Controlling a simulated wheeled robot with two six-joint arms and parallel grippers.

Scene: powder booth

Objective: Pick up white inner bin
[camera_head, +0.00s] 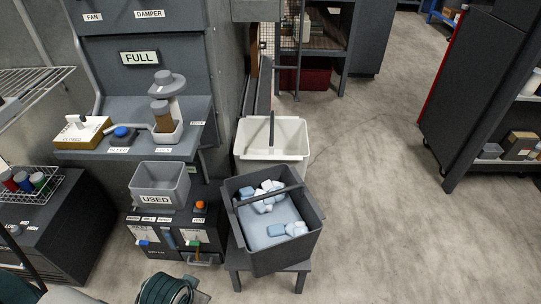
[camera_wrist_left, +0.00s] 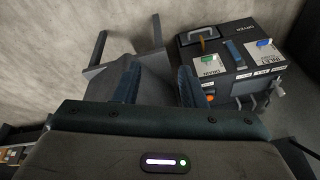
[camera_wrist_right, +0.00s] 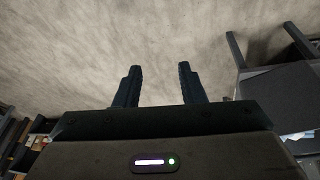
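The white inner bin (camera_head: 285,154) is an open, cream-white tub behind the dark grey bin in the head view. A dark upright bar stands across its middle, and the dark bin hides part of its front. The dark grey bin (camera_head: 273,262) sits on a small grey stool (camera_head: 301,280), with a handle across its top and several pale blue-white pieces inside. My left gripper (camera_wrist_left: 158,86) is open and empty in its wrist view, with a grey surface beyond the fingers. My right gripper (camera_wrist_right: 158,84) is open and empty over bare floor. Neither gripper shows in the head view.
A grey bin marked USED (camera_head: 157,198) stands on the dark dryer unit (camera_head: 178,232) left of the stool. The booth shelf (camera_head: 130,152) lies behind it. A dark cabinet (camera_head: 478,80) stands at the right. The floor (camera_head: 390,200) between is clear.

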